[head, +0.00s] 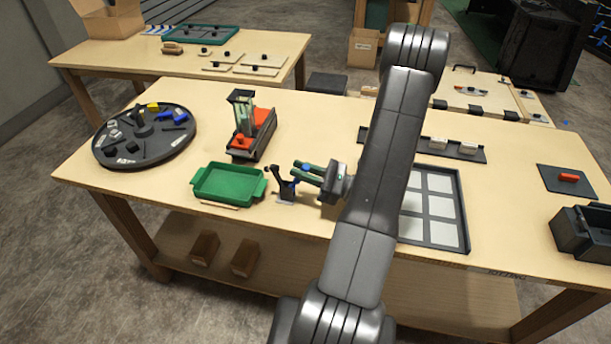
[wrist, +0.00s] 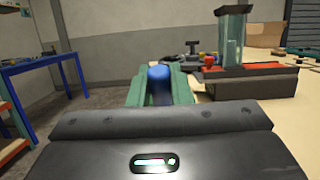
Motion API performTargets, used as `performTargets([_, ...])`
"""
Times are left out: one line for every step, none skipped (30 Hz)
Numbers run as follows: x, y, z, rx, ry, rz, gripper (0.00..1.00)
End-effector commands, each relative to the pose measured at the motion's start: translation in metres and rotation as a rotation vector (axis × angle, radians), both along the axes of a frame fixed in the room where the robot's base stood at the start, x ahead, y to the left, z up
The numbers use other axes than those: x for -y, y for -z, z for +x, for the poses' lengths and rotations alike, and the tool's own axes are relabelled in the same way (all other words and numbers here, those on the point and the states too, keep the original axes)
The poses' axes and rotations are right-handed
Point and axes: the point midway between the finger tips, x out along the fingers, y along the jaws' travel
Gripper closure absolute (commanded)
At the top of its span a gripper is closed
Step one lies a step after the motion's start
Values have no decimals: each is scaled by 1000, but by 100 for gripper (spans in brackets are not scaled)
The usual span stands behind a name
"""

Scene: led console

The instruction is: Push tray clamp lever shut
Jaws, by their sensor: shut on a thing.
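The green tray (head: 228,183) lies flat on the table, left of the clamp. The tray clamp (head: 285,190) is a small dark bracket on a light base plate, beside the tray's right end. Its lever has a blue handle, which shows in the wrist view (wrist: 159,73) between the green fingers. My gripper (head: 303,171) has come in from the right and is shut on this blue handle. The fingers and the gripper body hide most of the lever, so its exact angle is hard to tell.
A round dark turntable (head: 145,137) with small parts stands at the left. A red and black dispenser (head: 250,132) stands behind the tray. A panel rack (head: 435,232) lies to the right, partly behind my arm. Bare tabletop lies in front of the clamp.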

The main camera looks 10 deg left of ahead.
Motion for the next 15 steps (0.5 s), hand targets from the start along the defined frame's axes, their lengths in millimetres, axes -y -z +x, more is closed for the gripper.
performTargets([0, 2, 0, 0, 0, 5, 100])
performTargets([0, 1, 0, 0, 0, 7, 100])
performTargets([0, 1, 0, 0, 0, 8, 100])
performTargets([0, 1, 0, 0, 1, 8, 100])
performTargets([0, 0, 0, 0, 1, 8, 100])
performTargets([0, 0, 0, 0, 1, 8, 100])
performTargets([0, 0, 0, 0, 1, 8, 100])
performTargets([0, 0, 0, 0, 1, 7, 100])
performTargets([0, 0, 0, 0, 1, 7, 100])
performTargets([0, 0, 0, 0, 1, 7, 80])
performTargets([0, 0, 0, 0, 1, 7, 74])
performTargets([0, 0, 0, 0, 1, 7, 66])
performTargets([0, 0, 0, 0, 1, 7, 60])
performTargets([0, 0, 0, 0, 1, 7, 60])
performTargets([0, 0, 0, 0, 1, 7, 60])
